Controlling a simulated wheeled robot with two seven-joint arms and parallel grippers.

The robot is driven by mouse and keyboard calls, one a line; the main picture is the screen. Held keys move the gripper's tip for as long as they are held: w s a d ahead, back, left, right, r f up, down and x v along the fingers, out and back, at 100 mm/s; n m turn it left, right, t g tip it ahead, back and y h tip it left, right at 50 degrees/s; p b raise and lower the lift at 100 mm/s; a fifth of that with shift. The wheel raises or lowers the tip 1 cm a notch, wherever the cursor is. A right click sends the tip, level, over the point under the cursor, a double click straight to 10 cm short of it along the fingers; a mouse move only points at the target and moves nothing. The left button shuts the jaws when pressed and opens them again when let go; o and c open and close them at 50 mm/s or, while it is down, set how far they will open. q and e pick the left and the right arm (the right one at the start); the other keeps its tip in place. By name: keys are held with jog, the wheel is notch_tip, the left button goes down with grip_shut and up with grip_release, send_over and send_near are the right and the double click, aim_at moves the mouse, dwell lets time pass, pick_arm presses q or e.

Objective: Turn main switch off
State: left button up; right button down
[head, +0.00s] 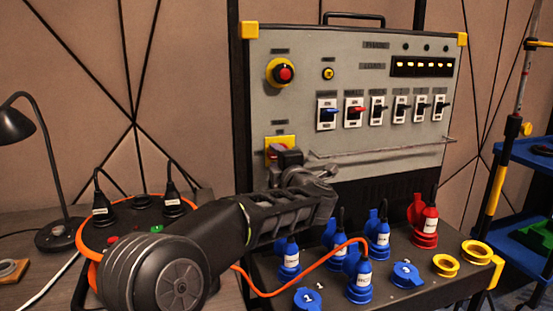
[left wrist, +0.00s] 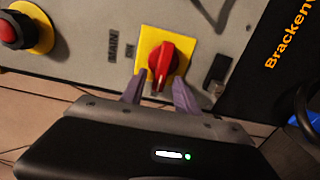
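The main switch is a red rotary knob on a yellow square plate; it shows clearly in the left wrist view (left wrist: 162,62). In the head view its yellow plate (head: 273,142) is on the lower left of the grey panel, and the knob is mostly hidden by my left gripper. My left gripper (left wrist: 158,95) is in front of the switch, its two purple-grey fingertips apart, near the lower edge of the yellow plate, on either side below the knob. It looks open, with nothing between the fingers. In the head view the left gripper (head: 302,172) overlaps the switch area. My right gripper is not in view.
A red emergency button (head: 285,74) sits above the switch. A row of breaker switches (head: 376,110) and a lit indicator strip (head: 422,67) are to the right. Blue plugs (head: 378,238), a red plug (head: 425,222) and an orange cable lie below. A cable reel (head: 140,225) stands left.

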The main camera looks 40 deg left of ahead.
pick_arm(q)
jog(key=v, duration=0.7)
jog(key=shift+d, duration=0.25)
jog(key=shift+s, duration=0.1)
